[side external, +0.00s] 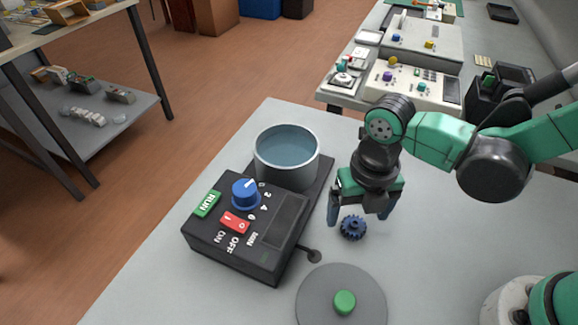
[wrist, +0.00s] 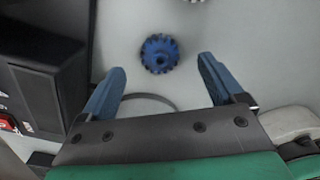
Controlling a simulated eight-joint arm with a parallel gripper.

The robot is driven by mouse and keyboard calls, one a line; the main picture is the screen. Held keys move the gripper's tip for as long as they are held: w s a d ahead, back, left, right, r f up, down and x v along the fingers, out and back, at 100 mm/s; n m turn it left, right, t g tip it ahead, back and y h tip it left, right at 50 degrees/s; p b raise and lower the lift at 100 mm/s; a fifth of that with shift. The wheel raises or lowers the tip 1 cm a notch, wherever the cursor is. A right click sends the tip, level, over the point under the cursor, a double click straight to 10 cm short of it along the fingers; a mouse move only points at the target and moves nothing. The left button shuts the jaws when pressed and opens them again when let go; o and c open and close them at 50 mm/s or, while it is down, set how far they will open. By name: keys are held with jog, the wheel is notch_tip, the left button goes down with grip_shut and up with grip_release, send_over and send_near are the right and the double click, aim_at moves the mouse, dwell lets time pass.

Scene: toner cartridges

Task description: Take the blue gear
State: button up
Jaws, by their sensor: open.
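The blue gear (side external: 352,228) is small and toothed with a hole in its middle. It lies on the grey table to the right of the black machine. My gripper (side external: 359,217) is above it with blue fingers spread apart. In the wrist view the gear (wrist: 159,54) shows ahead of the open fingertips of my gripper (wrist: 160,76), roughly midway across the gap. Nothing is between the fingers, and the gear is not held.
A black machine (side external: 268,238) with a blue knob, switches and a water-filled round tub (side external: 286,150) stands close at left. A grey disc (side external: 322,302) with a green knob (side external: 344,302) lies in front.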

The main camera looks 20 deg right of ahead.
aim_at(354, 227)
jog(key=shift+f, duration=1.35)
jog(key=c, duration=1.3)
jog(key=shift+r, duration=0.1)
